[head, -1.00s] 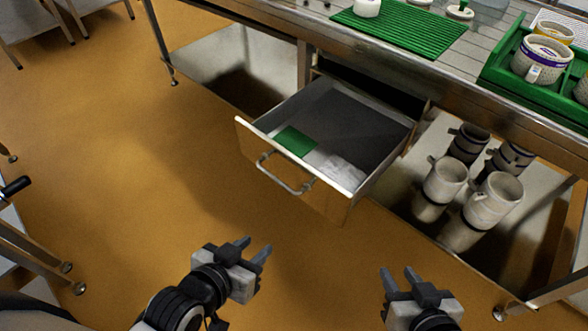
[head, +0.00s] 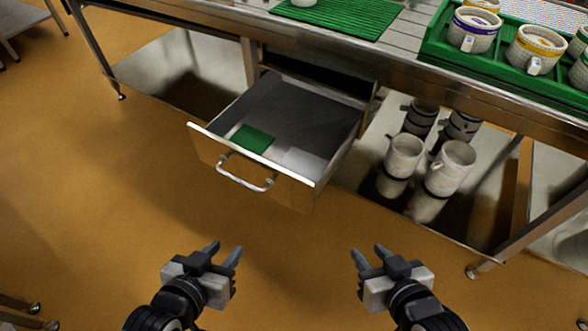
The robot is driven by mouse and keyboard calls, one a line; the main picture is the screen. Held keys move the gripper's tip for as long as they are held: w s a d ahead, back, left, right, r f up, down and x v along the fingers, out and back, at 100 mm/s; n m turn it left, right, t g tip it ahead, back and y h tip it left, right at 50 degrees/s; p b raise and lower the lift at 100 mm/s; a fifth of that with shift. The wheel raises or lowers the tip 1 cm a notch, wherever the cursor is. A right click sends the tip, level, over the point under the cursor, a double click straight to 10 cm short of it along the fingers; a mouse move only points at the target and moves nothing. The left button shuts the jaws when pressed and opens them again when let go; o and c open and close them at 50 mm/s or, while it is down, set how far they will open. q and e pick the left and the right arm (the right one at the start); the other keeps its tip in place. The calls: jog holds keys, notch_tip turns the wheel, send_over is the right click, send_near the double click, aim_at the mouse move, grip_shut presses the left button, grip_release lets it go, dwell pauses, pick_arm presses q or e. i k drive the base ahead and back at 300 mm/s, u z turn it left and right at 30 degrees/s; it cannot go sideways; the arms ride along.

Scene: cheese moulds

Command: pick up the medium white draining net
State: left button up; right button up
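A white folded piece (head: 302,160), which looks like a net, lies flat in the open drawer (head: 265,178) at its front right. Its size class and mesh are too small to tell. A green flat piece (head: 252,139) lies in the drawer to the left of it. My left gripper (head: 226,251) is open and empty, in front of and below the drawer. My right gripper (head: 368,253) is open and empty, to the right of and below the drawer. Both are well apart from the drawer and its contents.
The drawer's handle (head: 246,174) sticks out towards me. Above is the metal table with a green ribbed mat (head: 335,20) and a green tray (head: 441,57) of moulds. Several white pots (head: 403,156) stand on the shelf below right. The orange floor in front is clear.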

aim_at(307, 164)
jog(key=z, duration=0.2)
jog(key=i, duration=0.6)
jog(key=u, duration=0.95)
